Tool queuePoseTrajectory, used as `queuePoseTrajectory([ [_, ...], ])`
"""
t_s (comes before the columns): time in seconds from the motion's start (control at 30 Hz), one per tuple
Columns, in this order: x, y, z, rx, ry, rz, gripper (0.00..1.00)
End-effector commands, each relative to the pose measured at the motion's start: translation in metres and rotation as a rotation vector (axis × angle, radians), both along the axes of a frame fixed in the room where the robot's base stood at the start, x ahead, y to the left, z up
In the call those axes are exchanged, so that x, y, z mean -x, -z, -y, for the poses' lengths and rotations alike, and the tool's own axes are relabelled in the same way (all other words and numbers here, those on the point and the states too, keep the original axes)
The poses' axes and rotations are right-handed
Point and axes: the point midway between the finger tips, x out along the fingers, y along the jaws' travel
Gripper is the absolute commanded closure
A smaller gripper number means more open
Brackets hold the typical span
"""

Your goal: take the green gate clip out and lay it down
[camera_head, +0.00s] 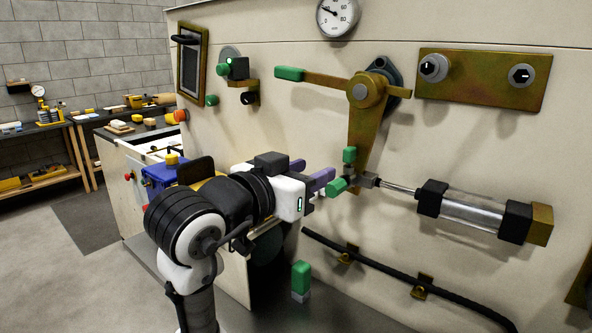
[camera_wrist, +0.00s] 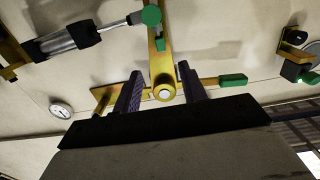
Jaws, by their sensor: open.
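Two small green pieces sit at the lower end of the brass lever (camera_head: 362,135). One is an upright green piece (camera_head: 349,155). The other green piece (camera_head: 336,187) points left beside the grey rod joint (camera_head: 362,180). I cannot tell for sure which is the gate clip. Both show in the wrist view, the upright one (camera_wrist: 160,43) nearer the lever pivot and the other (camera_wrist: 151,15) at the top edge. My gripper (camera_head: 319,168), with purple fingers, is open and empty, just left of them. In the wrist view my gripper (camera_wrist: 160,68) has the lever between its fingers in the picture.
The lever has a green handle (camera_head: 289,73). A cylinder (camera_head: 470,208) lies right of the rod joint. A black hose (camera_head: 400,280) runs below. A green-topped grey block (camera_head: 300,278) is low down. A blue box (camera_head: 160,178) and cluttered benches stand at left.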

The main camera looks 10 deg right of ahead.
Motion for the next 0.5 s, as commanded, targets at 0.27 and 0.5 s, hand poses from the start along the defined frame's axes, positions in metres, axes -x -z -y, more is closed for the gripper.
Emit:
queuePoseTrajectory([
  [0.27, -0.039, 0.001, 0.039, 0.001, 0.003, -0.004, 0.58],
  [0.5, -0.068, 0.003, 0.069, 0.001, 0.001, -0.004, 0.58],
])
